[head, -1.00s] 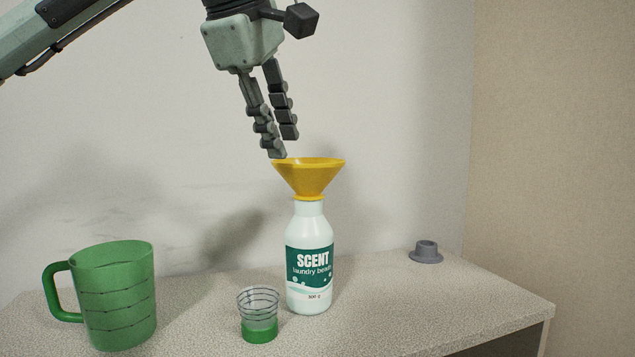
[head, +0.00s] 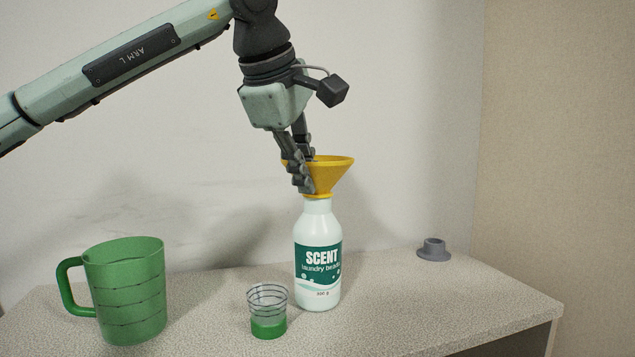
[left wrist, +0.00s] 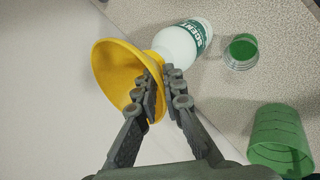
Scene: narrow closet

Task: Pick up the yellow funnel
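The yellow funnel (head: 333,172) sits upright in the neck of the white SCENT laundry beads bottle (head: 318,255). It also shows in the left wrist view (left wrist: 115,68), wide mouth facing the camera. My left gripper (head: 302,175) is at the funnel's left side, fingers pointing down. One finger is in front of the cone outside; the other passes behind the near rim, seemingly inside the mouth. In the left wrist view the fingertips (left wrist: 160,78) are close together, with the funnel wall at the gap. Whether they press on it is unclear. My right gripper is not in view.
A green measuring jug (head: 128,290) stands at the left of the speckled counter (head: 430,310). A small clear cup with a green base (head: 268,312) stands just left of the bottle. A grey cap-like piece (head: 433,250) lies at the back right. The counter's right half is mostly clear.

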